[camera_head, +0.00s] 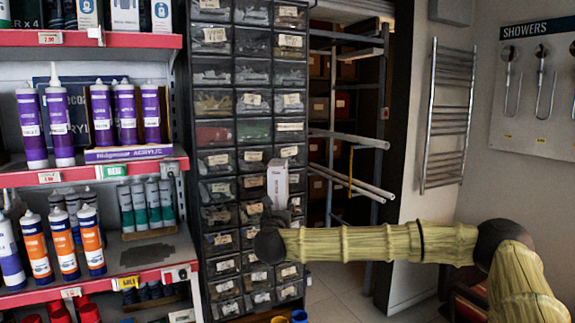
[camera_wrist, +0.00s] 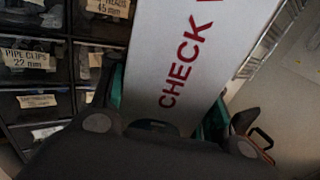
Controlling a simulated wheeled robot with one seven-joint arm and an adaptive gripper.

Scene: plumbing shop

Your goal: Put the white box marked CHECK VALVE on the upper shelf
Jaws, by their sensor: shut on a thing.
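The white box marked CHECK VALVE (camera_head: 277,183) stands upright above my gripper (camera_head: 272,212) in the head view. In the wrist view the box (camera_wrist: 190,60) shows red lettering reading CHECK and the start of another letter. My gripper (camera_wrist: 165,112) is shut on the box's lower part, with a finger on each side. The box is held in front of the drawer cabinet. The shelf unit at left has an upper shelf (camera_head: 110,40) with a red front edge, holding several white boxes. A middle shelf (camera_head: 120,169) below it holds purple cartridges.
The tall drawer cabinet (camera_head: 213,132) with labelled clear drawers stands right behind the box. Purple tubes (camera_head: 125,113) and orange-and-white tubes (camera_head: 64,244) crowd the lower shelves. A pipe rack (camera_head: 347,138) stands to the right, with a towel radiator (camera_head: 449,115) beyond.

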